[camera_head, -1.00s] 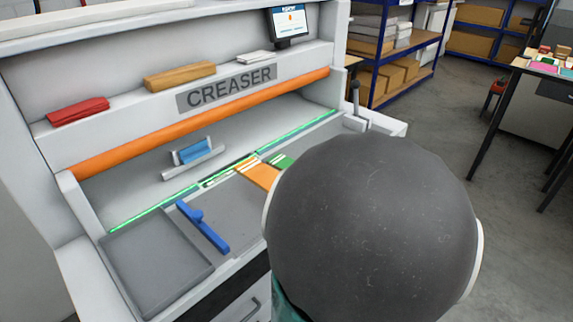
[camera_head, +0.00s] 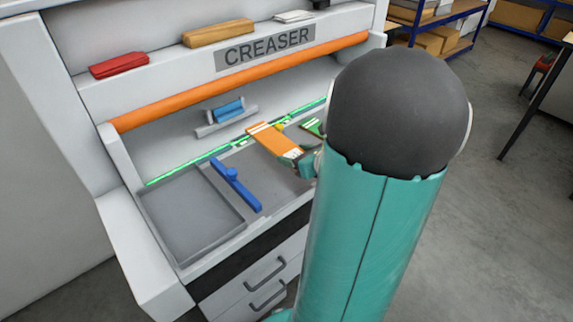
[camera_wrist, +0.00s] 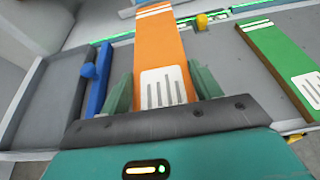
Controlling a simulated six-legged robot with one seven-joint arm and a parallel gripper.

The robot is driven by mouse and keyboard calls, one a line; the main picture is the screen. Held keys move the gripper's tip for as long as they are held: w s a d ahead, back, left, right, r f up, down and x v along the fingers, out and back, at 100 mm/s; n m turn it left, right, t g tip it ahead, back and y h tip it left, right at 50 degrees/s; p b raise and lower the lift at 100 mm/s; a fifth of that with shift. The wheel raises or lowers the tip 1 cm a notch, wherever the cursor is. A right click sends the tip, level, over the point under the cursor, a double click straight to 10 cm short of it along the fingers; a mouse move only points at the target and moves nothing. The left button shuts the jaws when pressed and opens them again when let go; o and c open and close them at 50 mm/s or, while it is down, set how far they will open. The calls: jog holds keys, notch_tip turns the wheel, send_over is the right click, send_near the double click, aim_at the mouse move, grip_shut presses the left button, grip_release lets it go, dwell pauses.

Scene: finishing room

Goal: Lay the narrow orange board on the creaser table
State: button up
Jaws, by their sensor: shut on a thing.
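The narrow orange board (camera_head: 272,141) has white stripes at its far end and a white printed patch at its near end. In the wrist view the orange board (camera_wrist: 158,50) runs away from me between the two fingers of my gripper (camera_wrist: 165,92), which is shut on its near end. The board is over the creaser table (camera_head: 265,172), its far end near the green-lit line. I cannot tell whether it touches the surface. In the head view my arm hides most of my gripper.
A green board (camera_wrist: 285,60) lies to the right of the orange one. A blue handled bar (camera_head: 237,188) and a grey tray (camera_head: 190,215) are to the left. A small yellow piece (camera_wrist: 201,21) is near the lit line. An orange roller (camera_head: 240,80) spans above.

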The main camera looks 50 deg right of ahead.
send_over(287, 173)
notch_tip(287, 173, down, 4)
jog(key=shift+f, duration=1.65)
jog(key=shift+f, duration=0.1)
jog(key=o, duration=1)
